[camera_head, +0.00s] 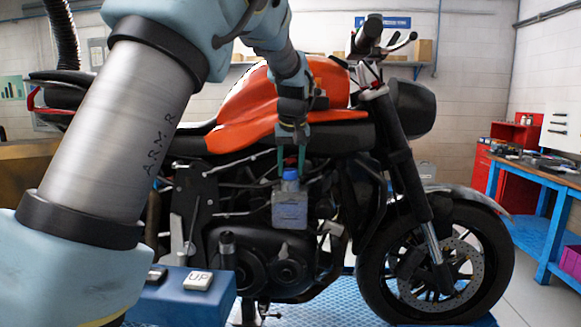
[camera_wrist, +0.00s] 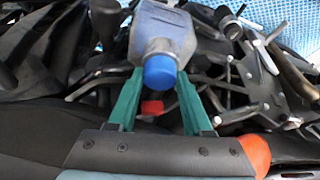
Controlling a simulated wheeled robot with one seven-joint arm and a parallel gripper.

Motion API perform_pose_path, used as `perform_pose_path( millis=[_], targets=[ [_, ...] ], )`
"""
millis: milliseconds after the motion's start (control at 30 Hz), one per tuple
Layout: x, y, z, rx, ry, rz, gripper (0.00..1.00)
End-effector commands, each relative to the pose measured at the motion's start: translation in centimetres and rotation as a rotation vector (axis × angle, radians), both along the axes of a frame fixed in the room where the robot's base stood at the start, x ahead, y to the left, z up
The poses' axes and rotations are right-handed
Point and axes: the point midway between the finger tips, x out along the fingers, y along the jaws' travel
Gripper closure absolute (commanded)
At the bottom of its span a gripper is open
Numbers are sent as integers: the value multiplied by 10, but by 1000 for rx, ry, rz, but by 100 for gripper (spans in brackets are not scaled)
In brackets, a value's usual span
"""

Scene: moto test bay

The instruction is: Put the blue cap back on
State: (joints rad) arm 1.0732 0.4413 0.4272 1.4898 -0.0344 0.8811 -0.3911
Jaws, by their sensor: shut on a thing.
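The blue cap (camera_head: 291,174) is at the top of a grey reservoir (camera_head: 290,210) on the side of the motorcycle. In the wrist view the cap (camera_wrist: 160,71) lies between the tips of my green fingers, in line with the neck of the reservoir (camera_wrist: 160,30). My gripper (camera_head: 291,164) points down from above and is shut on the cap. The cap looks close against the neck; I cannot tell whether it is seated or threaded. My gripper (camera_wrist: 160,76) hides little of the cap.
The motorcycle's orange tank (camera_head: 290,105) is right behind and above my gripper. Engine parts, hoses and the front fork (camera_head: 405,165) crowd around the reservoir. A blue box with an UP button (camera_head: 198,280) stands in front. A blue workbench (camera_head: 535,178) is at the right.

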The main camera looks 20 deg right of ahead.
Motion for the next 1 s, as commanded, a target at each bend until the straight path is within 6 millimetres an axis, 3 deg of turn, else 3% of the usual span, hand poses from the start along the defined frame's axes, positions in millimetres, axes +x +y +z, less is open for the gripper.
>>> perform_pose_path(
  millis=[767,800,1000],
  targets=[
    [0,0,-3,0,0,0,100],
    [0,0,-2,0,0,0,47],
    [0,0,-2,0,0,0,24]
  ],
)
